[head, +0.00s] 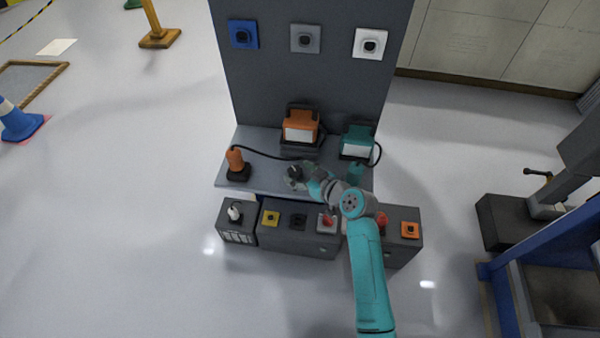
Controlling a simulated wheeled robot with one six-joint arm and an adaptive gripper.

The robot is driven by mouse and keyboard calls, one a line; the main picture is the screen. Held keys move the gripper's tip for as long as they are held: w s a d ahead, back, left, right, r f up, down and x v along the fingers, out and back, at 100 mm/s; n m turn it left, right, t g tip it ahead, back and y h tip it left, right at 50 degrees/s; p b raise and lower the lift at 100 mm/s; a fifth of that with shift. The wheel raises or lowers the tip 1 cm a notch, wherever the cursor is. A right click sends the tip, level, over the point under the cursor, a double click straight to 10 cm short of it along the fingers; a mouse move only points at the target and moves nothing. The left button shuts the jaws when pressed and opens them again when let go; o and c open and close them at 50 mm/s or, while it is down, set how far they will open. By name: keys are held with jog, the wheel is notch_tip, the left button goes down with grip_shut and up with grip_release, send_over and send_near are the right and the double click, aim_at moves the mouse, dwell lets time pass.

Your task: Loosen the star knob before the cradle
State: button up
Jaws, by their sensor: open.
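My gripper (294,176) is a small dark shape at the end of my teal arm, over the grey shelf (262,180), and it is open. An orange device with a white face (301,127) sits in a dark cradle (299,149) at the back of the shelf, just beyond my gripper. A teal device (357,142) sits to its right. I cannot make out a star knob clearly; the spot before the orange device's cradle is largely covered by my gripper and wrist. Whether the gripper touches anything there is too small to tell.
An orange handle (235,160) stands on the shelf's left, with a black cable running right. Below are grey boxes with a yellow switch (271,218), a red control (327,221) and an orange switch (410,230). A tall grey panel (310,82) rises behind.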

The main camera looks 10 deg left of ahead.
jog(key=shift+s+d+r, duration=0.1)
jog(key=v, duration=1.1)
jog(key=shift+s+d, duration=0.3)
